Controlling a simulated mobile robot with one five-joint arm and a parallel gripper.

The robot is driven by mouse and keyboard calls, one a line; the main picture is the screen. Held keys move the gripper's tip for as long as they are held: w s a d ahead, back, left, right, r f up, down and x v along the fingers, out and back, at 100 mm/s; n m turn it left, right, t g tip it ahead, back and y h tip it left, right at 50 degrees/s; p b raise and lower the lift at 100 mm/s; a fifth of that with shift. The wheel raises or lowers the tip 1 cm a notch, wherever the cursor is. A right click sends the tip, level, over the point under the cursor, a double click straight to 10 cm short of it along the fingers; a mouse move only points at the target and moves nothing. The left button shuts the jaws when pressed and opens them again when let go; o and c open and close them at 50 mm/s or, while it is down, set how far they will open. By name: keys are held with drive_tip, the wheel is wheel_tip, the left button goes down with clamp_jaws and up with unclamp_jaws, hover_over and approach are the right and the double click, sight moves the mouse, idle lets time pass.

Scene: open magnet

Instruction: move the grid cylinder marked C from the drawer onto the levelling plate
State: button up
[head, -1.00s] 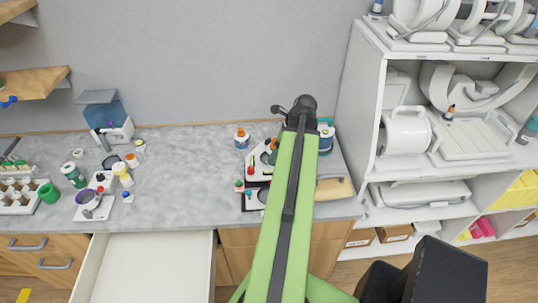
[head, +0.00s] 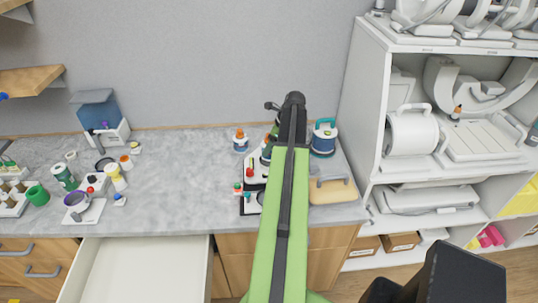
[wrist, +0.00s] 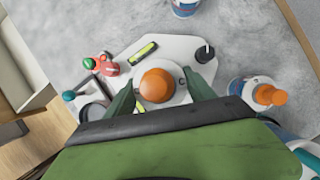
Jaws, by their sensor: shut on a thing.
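In the wrist view my gripper (wrist: 160,98) is shut on a pale cylinder with an orange top (wrist: 157,85), apparently the grid cylinder. In the head view the plate (head: 256,172) is partly hidden behind my arm, and the gripper's fingers and cylinder are hidden. The open drawer (head: 135,270) at the lower left looks empty where visible.
A red-and-green item (wrist: 106,64) is at the plate's left edge, a black knob (wrist: 204,53) on its right. An orange-capped bottle (wrist: 262,93) stands close on the right. A blue teal-handled container (head: 323,138) stands right of my arm. The counter's middle (head: 185,175) is clear.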

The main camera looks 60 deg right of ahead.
drive_tip(key=shift+f+b, duration=1.5)
drive_tip(key=shift+f, duration=0.45)
drive_tip(key=o, duration=1.7)
drive_tip(key=shift+o, duration=0.2)
drive_tip(key=shift+r, duration=0.1)
drive_tip(key=shift+r+p, duration=0.3)
drive_tip(key=shift+p, duration=0.1)
drive_tip(key=p+v, duration=1)
drive_tip(key=v, duration=0.1)
drive_tip(key=shift+s+r+p, duration=0.3)
drive_tip(key=shift+s+p, duration=0.05)
drive_tip(key=shift+p, duration=0.05)
drive_tip(key=shift+w, duration=0.1)
